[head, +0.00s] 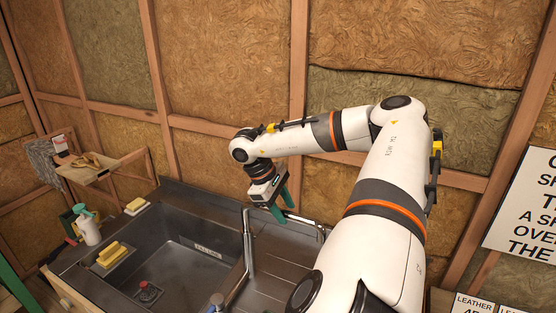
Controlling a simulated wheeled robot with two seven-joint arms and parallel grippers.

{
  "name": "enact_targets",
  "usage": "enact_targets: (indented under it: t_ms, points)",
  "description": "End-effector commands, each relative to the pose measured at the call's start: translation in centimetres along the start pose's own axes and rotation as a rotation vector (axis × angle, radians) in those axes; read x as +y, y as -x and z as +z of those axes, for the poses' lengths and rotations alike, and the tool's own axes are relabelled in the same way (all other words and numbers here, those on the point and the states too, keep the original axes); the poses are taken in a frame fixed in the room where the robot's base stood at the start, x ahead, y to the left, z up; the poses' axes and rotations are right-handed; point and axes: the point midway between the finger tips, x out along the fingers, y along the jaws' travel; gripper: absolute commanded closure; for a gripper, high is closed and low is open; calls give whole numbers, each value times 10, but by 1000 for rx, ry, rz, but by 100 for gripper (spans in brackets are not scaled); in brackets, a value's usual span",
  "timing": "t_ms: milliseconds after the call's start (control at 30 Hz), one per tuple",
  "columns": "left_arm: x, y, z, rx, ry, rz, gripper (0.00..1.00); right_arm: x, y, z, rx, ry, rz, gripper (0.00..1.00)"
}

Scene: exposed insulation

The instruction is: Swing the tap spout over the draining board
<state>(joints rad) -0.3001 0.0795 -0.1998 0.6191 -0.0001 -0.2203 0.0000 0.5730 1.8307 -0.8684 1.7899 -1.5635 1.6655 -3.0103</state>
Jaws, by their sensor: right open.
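The chrome tap (247,243) stands at the sink, with an upright part and a lower section slanting toward the bottom of the picture. A chrome bar (304,219) reaches right from near my gripper over the ribbed draining board (272,286); I cannot tell how it joins the tap. My right gripper (279,207) is open, its green fingers pointing down beside the near end of this bar, right of the tap's upright. I cannot tell if they touch it. My right arm hides part of the draining board. My left gripper is not in view.
The dark sink basin (185,262) lies left of the tap, with a plug or strainer (148,292) inside. Yellow sponges (112,254), a spray bottle (88,226) and a soap dish (137,206) stand around its left rim. A small wooden shelf (88,168) juts from the wall. The insulated wall closes the back.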

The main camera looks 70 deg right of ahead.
Motion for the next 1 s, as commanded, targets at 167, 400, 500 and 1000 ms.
enact_targets:
  t_ms: [167,400,500,1000]
  points:
    - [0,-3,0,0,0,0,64,0,25,1,-4,0,1,57]
    - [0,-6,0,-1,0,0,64,0,78,2,-4,2,2,57]
    - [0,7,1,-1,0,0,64,-2,99,-2,3,1,-1,57]
    - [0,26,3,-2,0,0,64,-2,116,0,-1,-1,0,57]
